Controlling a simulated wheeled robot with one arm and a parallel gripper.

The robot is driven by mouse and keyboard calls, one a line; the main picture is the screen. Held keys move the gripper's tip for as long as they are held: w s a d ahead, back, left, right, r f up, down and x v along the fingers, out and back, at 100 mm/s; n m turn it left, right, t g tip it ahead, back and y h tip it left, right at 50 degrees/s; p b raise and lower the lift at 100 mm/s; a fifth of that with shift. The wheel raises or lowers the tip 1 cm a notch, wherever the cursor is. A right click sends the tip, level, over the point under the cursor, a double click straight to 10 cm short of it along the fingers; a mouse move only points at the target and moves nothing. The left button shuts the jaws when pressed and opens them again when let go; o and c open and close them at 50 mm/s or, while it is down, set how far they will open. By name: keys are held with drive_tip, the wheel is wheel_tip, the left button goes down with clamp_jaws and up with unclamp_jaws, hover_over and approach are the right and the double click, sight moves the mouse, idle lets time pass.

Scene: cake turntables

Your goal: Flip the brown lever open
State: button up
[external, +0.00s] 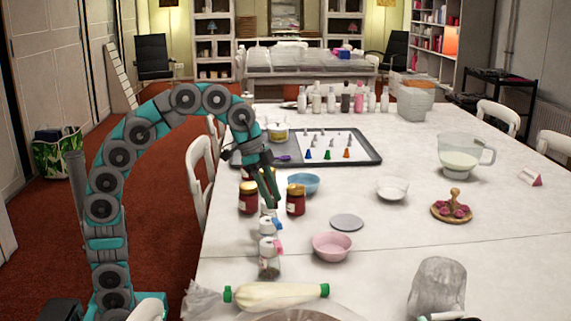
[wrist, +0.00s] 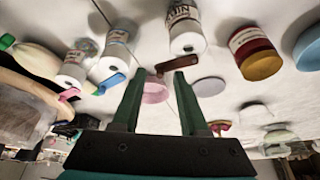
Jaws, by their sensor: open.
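The brown lever (wrist: 178,63) lies across the white cap of a small labelled bottle (wrist: 184,20) in the wrist view. My gripper (wrist: 160,74) is open, its two green fingers apart with nothing between them. The fingertips appear close to the lever, the right one nearest; I cannot tell whether they touch. In the external view my gripper (external: 272,190) points down over the row of small bottles between the red jars. The brown lever cannot be made out there, as the fingers cover that area.
Bottles with a blue lever (external: 278,222) and a pink lever (external: 278,247) stand in front. Red jars (external: 248,198) (external: 295,200) flank my gripper. A blue bowl (external: 304,183), pink bowl (external: 332,247) and grey disc (external: 347,222) are near.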

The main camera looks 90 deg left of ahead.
drive_tip(key=shift+c, duration=0.3)
clamp_jaws()
drive_tip(key=shift+w+d+r+n+y+p, duration=0.15)
drive_tip(key=shift+w+n+y+p, duration=0.2)
drive_tip(key=shift+n, duration=0.25)
drive_tip(key=shift+w+n+y+p, duration=0.2)
drive_tip(key=shift+n+y+p, duration=0.05)
drive_tip(key=shift+n, duration=0.4)
drive_tip(key=shift+w+n+y+p, duration=0.2)
drive_tip(key=shift+n, duration=0.45)
drive_tip(key=shift+o, duration=0.3)
unclamp_jaws()
